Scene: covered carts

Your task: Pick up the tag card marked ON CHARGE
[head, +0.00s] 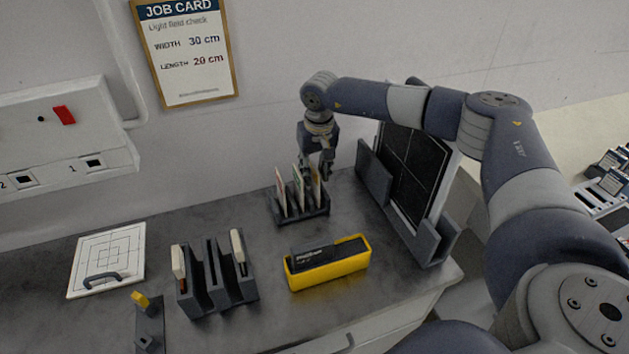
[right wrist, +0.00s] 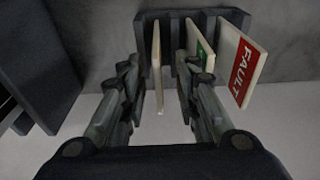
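A dark slotted rack (head: 290,217) on the bench against the wall holds three upright tag cards. In the right wrist view the rightmost card (right wrist: 241,67) has a red band reading FAULT. The middle card (right wrist: 202,52) shows some green and is partly hidden by a finger. The third card (right wrist: 157,68) is seen nearly edge-on, and its marking cannot be read. My right gripper (head: 320,172) is at the rack, at the rightmost card in the head view. In the wrist view its open fingers (right wrist: 159,90) stand on either side of the edge-on card, with gaps visible. No ON CHARGE lettering is legible. My left gripper is not in view.
A dark panel in a stand (head: 432,245) is right of the rack. A yellow tray (head: 328,277) with a black block sits in front. A second slotted holder (head: 215,298) and a white marked plate (head: 107,262) are left. A job card (head: 187,55) hangs on the wall.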

